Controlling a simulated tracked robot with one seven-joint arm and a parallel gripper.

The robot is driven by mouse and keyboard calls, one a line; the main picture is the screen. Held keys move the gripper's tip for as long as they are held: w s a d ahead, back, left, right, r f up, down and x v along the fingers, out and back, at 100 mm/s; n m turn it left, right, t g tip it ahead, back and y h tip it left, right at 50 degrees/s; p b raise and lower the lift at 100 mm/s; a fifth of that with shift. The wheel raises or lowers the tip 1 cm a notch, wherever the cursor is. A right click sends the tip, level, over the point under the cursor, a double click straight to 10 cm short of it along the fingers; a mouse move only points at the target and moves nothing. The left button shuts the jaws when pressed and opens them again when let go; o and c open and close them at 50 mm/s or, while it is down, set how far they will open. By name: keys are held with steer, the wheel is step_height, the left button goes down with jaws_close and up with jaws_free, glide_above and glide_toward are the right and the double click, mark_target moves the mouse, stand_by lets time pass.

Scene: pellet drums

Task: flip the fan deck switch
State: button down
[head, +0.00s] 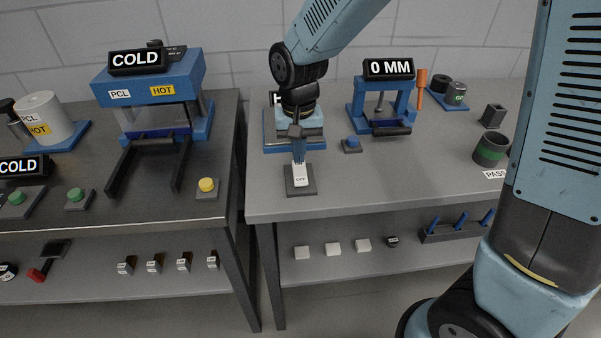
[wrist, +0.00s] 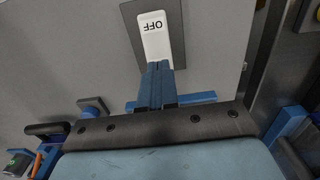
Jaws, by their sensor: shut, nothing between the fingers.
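The fan deck switch (head: 301,178) is a white rocker on a dark grey plate near the front left of the right-hand table. The end towards the table's front edge is marked OFF, and it also shows in the wrist view (wrist: 155,33). My gripper (head: 298,159) points down at the rear end of the rocker, its blue fingers together with nothing between them. In the wrist view the fingertips (wrist: 158,66) overlap the rocker's edge. I cannot tell whether they touch it. The fingers hide the rocker's rear end and most of its marking.
A blue press with a 0 MM display (head: 388,69) stands behind to the right, with a blue button (head: 352,144) before it. Another blue device (head: 272,143) stands partly behind my arm. The table right of the switch is clear.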

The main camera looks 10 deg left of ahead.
steer(key=shift+f, duration=0.75)
stand_by(0.5)
steer(key=shift+r, duration=3.5)
steer(key=shift+d, duration=0.1)
steer(key=s+d+r+m+t, duration=0.1)
steer(key=d+r, duration=0.3)
steer(key=d, duration=0.4)
steer(key=s+d+r+t, duration=0.2)
steer(key=d+r, duration=0.2)
steer(key=d, duration=0.3)
steer(key=s+d+r+m+t, duration=0.1)
steer(key=d+r, duration=0.4)
steer(key=d, duration=0.3)
steer(key=s+d+r+t, duration=0.1)
steer(key=s+d, duration=0.5)
steer(key=d, duration=0.1)
steer(key=shift+s+d+m+t, duration=0.3)
steer(key=shift+s, duration=0.1)
